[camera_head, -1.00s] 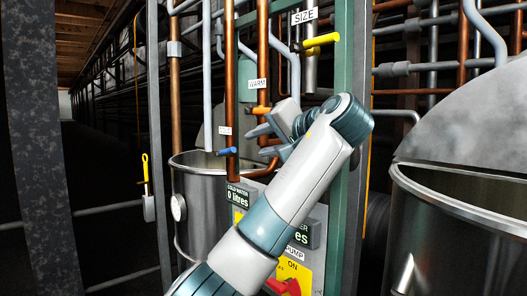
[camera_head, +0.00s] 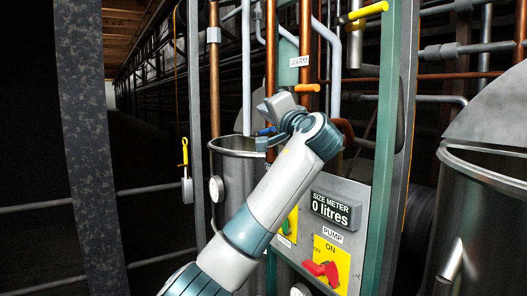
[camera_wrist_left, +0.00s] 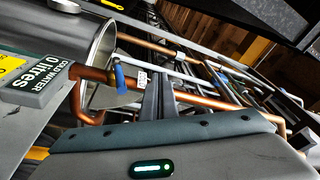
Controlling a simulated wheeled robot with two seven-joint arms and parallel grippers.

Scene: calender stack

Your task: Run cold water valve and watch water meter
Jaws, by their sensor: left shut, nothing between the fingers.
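The blue cold water valve handle (camera_head: 266,131) is on a copper pipe in front of the steel tank. It also shows in the left wrist view (camera_wrist_left: 119,77), a little left of the fingers. The cold water meter (camera_wrist_left: 38,76) reads 0 litres in the left wrist view; my left arm hides it in the head view. My left gripper (camera_head: 264,122) is shut and empty, right beside the blue handle. In the left wrist view the fingers (camera_wrist_left: 158,90) show together, apart from the handle in the picture; I cannot tell whether they touch it. My right gripper is out of view.
An orange warm valve handle (camera_head: 306,88) is just above right of my gripper, and a yellow handle (camera_head: 368,11) is higher. The size meter (camera_head: 332,210) reads 0 litres above the red pump switch (camera_head: 325,270). Copper pipes (camera_head: 271,50) crowd the area.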

